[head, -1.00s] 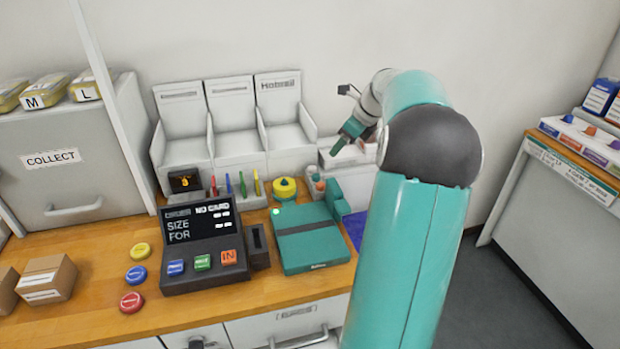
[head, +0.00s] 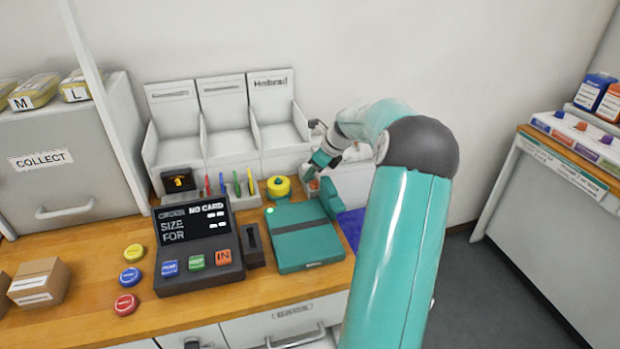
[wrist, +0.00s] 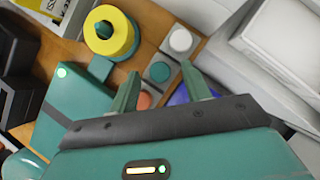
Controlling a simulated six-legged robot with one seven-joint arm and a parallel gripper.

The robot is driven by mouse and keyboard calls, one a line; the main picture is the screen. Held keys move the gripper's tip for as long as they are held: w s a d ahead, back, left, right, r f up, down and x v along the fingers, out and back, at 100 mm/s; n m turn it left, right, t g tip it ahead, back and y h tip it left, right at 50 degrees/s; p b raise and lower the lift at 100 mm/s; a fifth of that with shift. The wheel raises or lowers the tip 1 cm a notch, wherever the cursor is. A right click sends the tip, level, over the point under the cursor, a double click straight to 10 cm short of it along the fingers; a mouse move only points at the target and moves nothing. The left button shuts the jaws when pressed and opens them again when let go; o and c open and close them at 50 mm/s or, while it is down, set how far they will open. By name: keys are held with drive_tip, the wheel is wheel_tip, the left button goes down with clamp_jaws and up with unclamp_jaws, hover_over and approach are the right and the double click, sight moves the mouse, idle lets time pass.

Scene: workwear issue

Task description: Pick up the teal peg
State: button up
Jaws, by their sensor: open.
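The teal peg (wrist: 160,72) shows as a round teal top in a grey block in the wrist view. It stands in a row between a white peg (wrist: 181,40) and an orange peg (wrist: 144,100). My gripper (wrist: 161,70) is open and empty, with its two fingers pointing toward the row and the teal peg showing between their tips. I cannot tell how high above it they are. In the head view my gripper (head: 318,166) is over the pegs at the back of the counter, where the orange peg (head: 314,184) shows; the teal peg is hidden there.
A yellow round object (head: 278,186) and a teal flat device (head: 300,236) stand close to the left. Grey bins (head: 225,125) rise behind. A black card terminal (head: 198,245) is further left. The wooden counter (head: 90,262) is bare near the round buttons.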

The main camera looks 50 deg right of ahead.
clamp_jaws()
idle(0.4)
